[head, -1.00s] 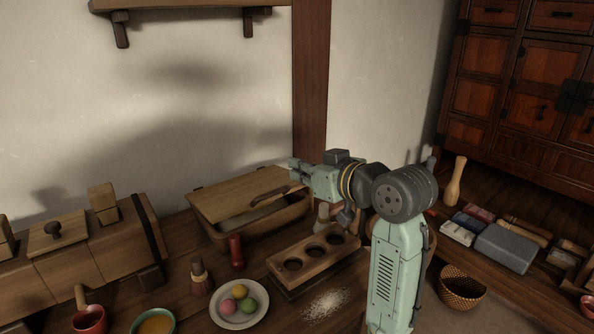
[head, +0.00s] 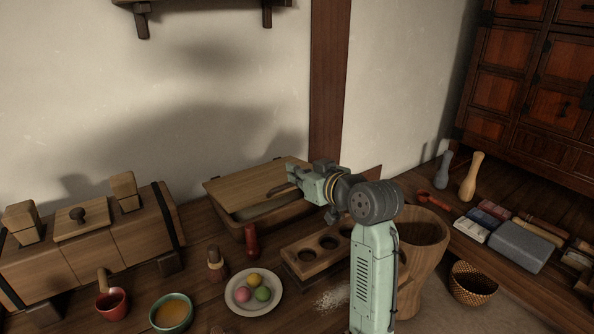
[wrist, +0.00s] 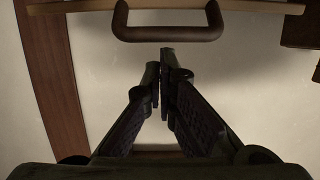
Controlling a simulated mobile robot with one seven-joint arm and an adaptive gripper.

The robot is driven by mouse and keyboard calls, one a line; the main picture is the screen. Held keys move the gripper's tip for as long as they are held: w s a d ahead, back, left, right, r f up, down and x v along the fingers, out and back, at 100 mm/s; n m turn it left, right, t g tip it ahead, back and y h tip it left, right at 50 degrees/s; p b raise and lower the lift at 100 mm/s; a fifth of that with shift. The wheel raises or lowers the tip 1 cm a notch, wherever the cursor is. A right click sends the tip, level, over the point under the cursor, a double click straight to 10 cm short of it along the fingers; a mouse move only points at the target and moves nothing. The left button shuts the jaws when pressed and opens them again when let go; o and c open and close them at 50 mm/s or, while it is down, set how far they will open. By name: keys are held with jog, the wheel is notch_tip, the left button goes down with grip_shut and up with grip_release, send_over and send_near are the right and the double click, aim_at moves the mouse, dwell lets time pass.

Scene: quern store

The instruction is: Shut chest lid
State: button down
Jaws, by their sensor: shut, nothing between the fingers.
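The chest (head: 245,232) is a wooden box on the bench in the middle of the head view. Its flat wooden lid (head: 247,182) is partly raised, with a dark gap along the front edge. The lid's bar handle (wrist: 168,33) spans the top of the wrist view, with the lid edge (wrist: 255,6) behind it. My gripper (head: 290,172) is at the lid's front right, close to the handle. In the wrist view its fingers (wrist: 160,75) are together and empty, pointing toward the handle; I cannot tell whether they touch the lid.
A red-brown bottle (head: 251,241), a plate of coloured balls (head: 240,307) and a block with round holes (head: 302,263) stand in front of the chest. A long wooden press (head: 90,250) is at left. A wooden mortar (head: 425,250) stands right of my arm.

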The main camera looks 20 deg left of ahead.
aim_at(288, 191)
jog(key=shift+t+y, duration=0.4)
jog(key=shift+y, duration=0.2)
jog(key=f+b, duration=0.2)
jog(key=d+f+b, duration=0.1)
jog(key=f+b, duration=0.1)
jog(key=s+f+b, duration=0.1)
jog(key=f+b, duration=0.1)
jog(key=shift+s+d+f+b, duration=0.1)
jog(key=shift+d+f+b, duration=0.05)
jog(key=shift+d+b, duration=0.15)
